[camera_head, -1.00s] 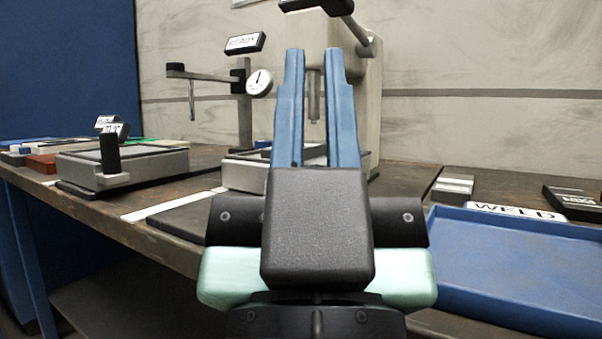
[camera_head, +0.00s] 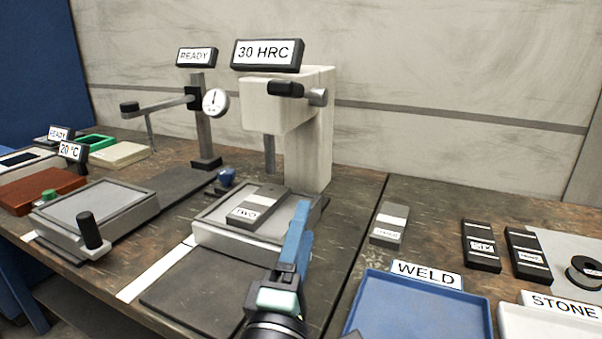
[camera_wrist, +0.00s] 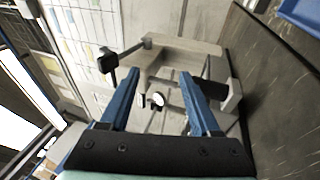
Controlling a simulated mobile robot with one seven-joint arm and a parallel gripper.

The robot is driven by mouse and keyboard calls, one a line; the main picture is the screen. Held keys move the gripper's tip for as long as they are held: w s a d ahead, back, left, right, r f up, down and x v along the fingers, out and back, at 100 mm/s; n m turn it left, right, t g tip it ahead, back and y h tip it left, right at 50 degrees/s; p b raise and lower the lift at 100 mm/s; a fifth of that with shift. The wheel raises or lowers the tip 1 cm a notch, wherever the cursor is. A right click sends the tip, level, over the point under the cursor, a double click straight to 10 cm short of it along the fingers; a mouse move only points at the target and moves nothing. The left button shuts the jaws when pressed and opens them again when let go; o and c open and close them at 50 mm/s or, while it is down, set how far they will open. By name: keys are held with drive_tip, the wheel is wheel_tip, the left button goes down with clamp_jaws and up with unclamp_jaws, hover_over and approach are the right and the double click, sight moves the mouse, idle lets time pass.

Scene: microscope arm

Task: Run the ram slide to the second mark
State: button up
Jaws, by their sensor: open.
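The beige press-like tester (camera_head: 318,140) stands on the bench under a "30 HRC" display (camera_head: 267,54). Its grey ram rod (camera_head: 269,154) hangs above the base plate (camera_head: 205,222). A black handle (camera_head: 285,89) sits on the front of its head, with a grey round end (camera_head: 318,97) beside it. I cannot make out any slide marks. My gripper (camera_head: 301,208) is open and empty, in front of and below the head, with its blue fingers pointing up. In the wrist view the fingers (camera_wrist: 160,74) stand apart with a beige structure beyond them.
A grey block labelled "TWO" (camera_head: 258,206) lies on the base plate. A dial gauge stand (camera_head: 200,125) is to the left. A blue "WELD" tray (camera_head: 420,308), a white "STONE" tray (camera_head: 548,322) and labelled blocks (camera_head: 481,245) lie to the right.

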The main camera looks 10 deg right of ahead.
drive_tip(key=s+a+f+n+g+p, duration=0.1)
drive_tip(key=n+p, duration=0.4)
drive_tip(key=p, duration=0.1)
drive_tip(key=s+a+f+n+g+p, duration=0.1)
drive_tip(key=n+p, duration=0.5)
drive_tip(key=s+a+f+n+g+y+p, duration=0.1)
drive_tip(key=f+n+p, duration=0.1)
drive_tip(key=n+p, duration=0.4)
drive_tip(key=shift+a, duration=0.15)
drive_tip(key=b+x, duration=0.1)
drive_tip(key=x, duration=1.2)
drive_tip(key=shift+a, duration=0.1)
clamp_jaws()
